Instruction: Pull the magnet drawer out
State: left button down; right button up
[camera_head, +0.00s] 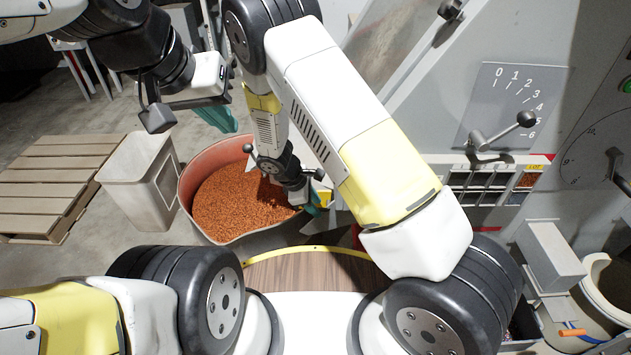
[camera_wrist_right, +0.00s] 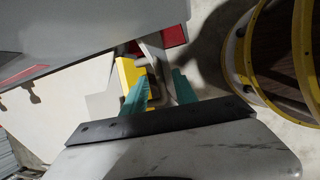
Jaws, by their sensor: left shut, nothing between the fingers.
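My right gripper (camera_head: 312,205) reaches down beside the machine, at the right rim of the round bin. In the right wrist view its two teal fingers (camera_wrist_right: 160,80) stand apart. A yellow part (camera_wrist_right: 130,76) and a grey bar (camera_wrist_right: 155,50) lie at the fingertips; I cannot tell whether either finger touches them. A yellow piece (camera_head: 325,198) also shows by this gripper in the head view. The magnet drawer cannot be clearly made out; my right arm hides much of that area. My left gripper (camera_head: 222,120) is shut and empty above the bin's far left side.
The round bin (camera_head: 186,190) holds orange-brown granules. A white bin (camera_head: 135,180) and wooden pallets (camera_head: 50,180) stand left. The grey machine with a numbered lever plate (camera_head: 510,95) fills the right. A yellow-rimmed wooden round (camera_head: 310,270) is close in front.

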jog(key=shift+d+f, duration=0.1)
jog(key=shift+f, duration=0.15)
jog(key=shift+c, duration=0.2)
grip_shut()
jog(key=shift+w, duration=0.1)
dwell(1.0)
